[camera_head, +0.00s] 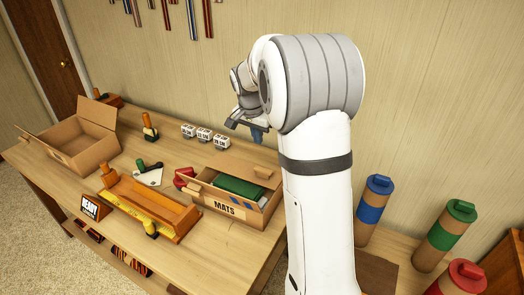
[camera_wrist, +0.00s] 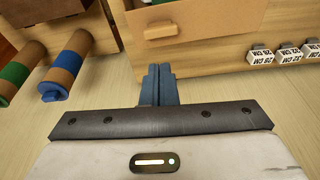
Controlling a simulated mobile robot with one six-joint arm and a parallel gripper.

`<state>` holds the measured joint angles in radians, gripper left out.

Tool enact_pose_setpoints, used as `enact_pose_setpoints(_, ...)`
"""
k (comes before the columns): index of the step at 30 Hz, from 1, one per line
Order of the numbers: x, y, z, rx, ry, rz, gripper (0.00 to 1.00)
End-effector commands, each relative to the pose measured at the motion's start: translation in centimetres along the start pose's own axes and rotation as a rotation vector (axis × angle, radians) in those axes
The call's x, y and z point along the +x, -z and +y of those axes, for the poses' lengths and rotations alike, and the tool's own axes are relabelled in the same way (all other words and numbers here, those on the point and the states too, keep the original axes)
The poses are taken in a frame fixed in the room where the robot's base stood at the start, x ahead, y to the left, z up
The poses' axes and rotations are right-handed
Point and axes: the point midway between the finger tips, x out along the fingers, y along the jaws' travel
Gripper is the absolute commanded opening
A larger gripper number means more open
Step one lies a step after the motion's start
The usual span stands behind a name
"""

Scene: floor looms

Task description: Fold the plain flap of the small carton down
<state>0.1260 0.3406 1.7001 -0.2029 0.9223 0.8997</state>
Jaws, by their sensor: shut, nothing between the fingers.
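The carton marked MATS (camera_head: 226,208) stands open on the bench, with a green mat (camera_head: 238,186) inside. A flap with a small tab (camera_head: 263,172) stands out at its far right, and another tabbed flap (camera_head: 192,188) is at its left. In the wrist view a brown flap with a tab (camera_wrist: 160,30) lies beyond my fingers. My gripper (camera_head: 257,134) is above the back of the bench, behind the carton. Its blue fingers (camera_wrist: 158,85) are together, empty and apart from the flap.
A second open carton (camera_head: 82,153) stands at the left. White labelled blocks (camera_head: 205,135) line the back edge. An orange tray (camera_head: 150,208) and a READY sign (camera_head: 89,208) are in front. Capped tubes (camera_head: 373,210) stand at the right. The wall is behind.

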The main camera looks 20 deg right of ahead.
Motion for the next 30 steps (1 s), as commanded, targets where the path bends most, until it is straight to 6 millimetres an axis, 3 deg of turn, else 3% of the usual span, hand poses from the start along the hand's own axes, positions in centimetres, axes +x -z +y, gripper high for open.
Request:
enact_pose_setpoints(18,1.0,5.0,-0.8,1.269,-0.195,-0.208,0.00)
enact_pose_setpoints(24,1.1,5.5,-0.9,1.445,-0.244,-0.230,0.00)
enact_pose_setpoints(30,2.4,5.1,-0.9,1.468,-0.252,-0.233,0.00)
